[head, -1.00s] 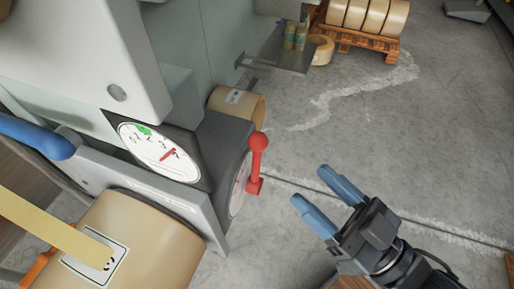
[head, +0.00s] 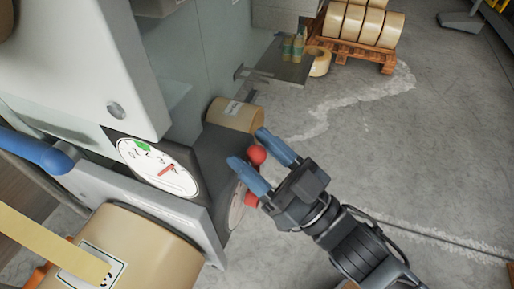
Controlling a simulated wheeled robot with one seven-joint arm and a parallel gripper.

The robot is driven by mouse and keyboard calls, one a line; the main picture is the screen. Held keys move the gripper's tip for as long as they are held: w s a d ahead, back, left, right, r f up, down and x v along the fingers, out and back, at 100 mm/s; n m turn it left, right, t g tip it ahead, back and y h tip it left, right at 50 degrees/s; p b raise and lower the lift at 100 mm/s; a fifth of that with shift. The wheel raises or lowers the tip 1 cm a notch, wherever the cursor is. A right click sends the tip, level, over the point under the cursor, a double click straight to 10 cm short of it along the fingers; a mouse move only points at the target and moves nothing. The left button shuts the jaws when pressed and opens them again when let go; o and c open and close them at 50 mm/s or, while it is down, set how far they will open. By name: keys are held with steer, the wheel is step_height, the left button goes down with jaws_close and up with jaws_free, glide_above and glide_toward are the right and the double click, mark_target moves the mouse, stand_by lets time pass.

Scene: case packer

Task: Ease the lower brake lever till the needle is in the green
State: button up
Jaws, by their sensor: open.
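The red brake lever (head: 257,154) with its ball knob stands on the side of a dark housing, beside the dial. My gripper (head: 255,151) is open, with its two blue fingers on either side of the knob in this view. Contact with the lever cannot be told, and the gripper hides part of its stem.
A large tape roll (head: 150,255) sits in front of the dial. A blue handle (head: 35,150) is at left. A smaller roll (head: 235,114) lies behind the lever. A pallet (head: 345,50) with rolls stands far back. The floor at right is clear.

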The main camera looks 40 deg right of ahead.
steer(key=shift+w, duration=0.1)
steer(key=shift+c, duration=0.5)
jaws_close()
